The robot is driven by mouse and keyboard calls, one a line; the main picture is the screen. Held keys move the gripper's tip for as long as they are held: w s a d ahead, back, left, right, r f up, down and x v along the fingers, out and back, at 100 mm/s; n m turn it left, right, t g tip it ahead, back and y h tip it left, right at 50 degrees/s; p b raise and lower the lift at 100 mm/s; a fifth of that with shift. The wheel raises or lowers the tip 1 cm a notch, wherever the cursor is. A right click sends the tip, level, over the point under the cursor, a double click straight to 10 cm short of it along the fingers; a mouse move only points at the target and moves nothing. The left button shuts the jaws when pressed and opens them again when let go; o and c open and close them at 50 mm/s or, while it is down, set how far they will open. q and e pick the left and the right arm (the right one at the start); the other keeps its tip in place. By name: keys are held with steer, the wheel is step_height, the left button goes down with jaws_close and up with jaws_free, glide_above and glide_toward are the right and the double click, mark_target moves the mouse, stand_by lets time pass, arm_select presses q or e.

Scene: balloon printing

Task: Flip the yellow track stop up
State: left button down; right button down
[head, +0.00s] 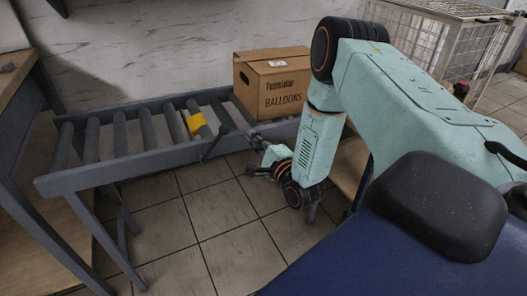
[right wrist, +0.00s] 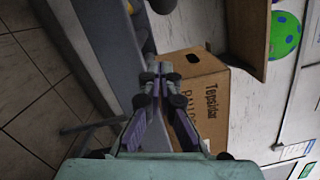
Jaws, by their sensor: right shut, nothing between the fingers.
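The yellow track stop (head: 196,123) sits on the rollers of the grey roller track (head: 120,167), in its middle part. It looks low against the rollers; its exact tilt is hard to tell. A small yellow piece shows at the top edge of the right wrist view (right wrist: 132,6). My right gripper (head: 257,144) is shut and empty, at the near side of the track, right of the stop and apart from it. Its fingertips also show together in the right wrist view (right wrist: 160,70), in front of the box. My left gripper is not in view.
A cardboard box (head: 272,82) marked "BALLOONS" stands on the track's right end, close beyond my right gripper. A dark lever (head: 215,143) sticks up at the near rail, between gripper and stop. A wire cage (head: 430,38) stands behind right. The tiled floor in front is clear.

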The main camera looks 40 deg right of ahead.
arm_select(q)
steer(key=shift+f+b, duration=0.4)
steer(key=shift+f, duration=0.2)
arm_select(e)
steer(key=shift+w+a+r, duration=0.25)
steer(key=shift+w+a, duration=0.05)
steer(key=shift+a, duration=0.3)
steer(key=shift+w+a+r, duration=0.2)
steer(key=shift+w+a, duration=0.15)
steer(key=shift+a, duration=0.25)
steer(key=shift+w+a+r, duration=0.25)
steer(key=shift+w+a, duration=0.05)
steer(key=shift+a, duration=0.3)
steer(key=shift+w+r, duration=0.1)
steer(key=shift+w, duration=0.05)
